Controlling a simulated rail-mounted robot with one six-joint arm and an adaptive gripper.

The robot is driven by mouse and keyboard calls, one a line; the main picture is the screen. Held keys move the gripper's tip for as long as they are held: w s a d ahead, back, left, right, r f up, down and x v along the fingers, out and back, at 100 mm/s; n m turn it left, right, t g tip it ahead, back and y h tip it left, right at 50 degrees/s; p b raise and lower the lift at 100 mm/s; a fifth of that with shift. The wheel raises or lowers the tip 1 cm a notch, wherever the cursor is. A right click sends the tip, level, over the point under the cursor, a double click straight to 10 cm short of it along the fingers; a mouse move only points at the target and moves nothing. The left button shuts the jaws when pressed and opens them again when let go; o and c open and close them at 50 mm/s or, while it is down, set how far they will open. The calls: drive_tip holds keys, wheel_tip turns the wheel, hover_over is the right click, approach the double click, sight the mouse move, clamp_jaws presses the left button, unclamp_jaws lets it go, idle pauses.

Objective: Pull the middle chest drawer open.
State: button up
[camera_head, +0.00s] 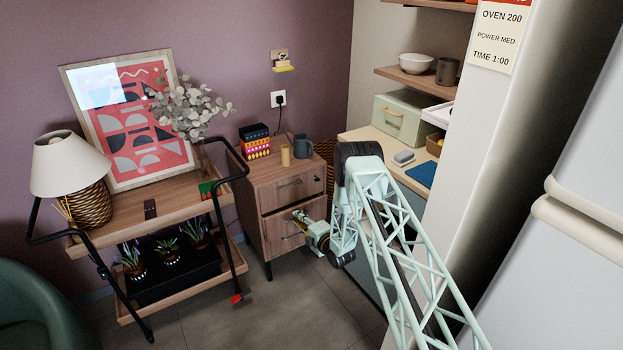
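The wooden chest (246,190) stands against the purple wall, right of the cart.
A wooden cart (180,199) with black rails stands close at the left. On the chest top are stacked boxes (254,141), a yellow cup (285,156) and a dark mug (302,147). Floor (300,305) is clear before the chest. A white fridge (560,240) is at the right.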

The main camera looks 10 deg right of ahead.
drive_tip(key=p+v, duration=0.3)
drive_tip(key=v, duration=0.9)
drive_tip(key=w+d+r+m+g+h, duration=0.1)
drive_tip(key=w+r+m, duration=0.1)
drive_tip(key=r, duration=0.9)
drive_tip(key=w+r+m+g+h, duration=0.1)
drive_tip(key=w+r, duration=0.4)
drive_tip(key=r, duration=0.6)
drive_tip(key=shift+w+d+r+m, duration=0.2)
drive_tip(key=shift+w+d+m, duration=0.15)
drive_tip(key=shift+d+m, duration=0.05)
idle(0.4)
drive_tip(key=shift+f, duration=0.1)
idle(0.4)
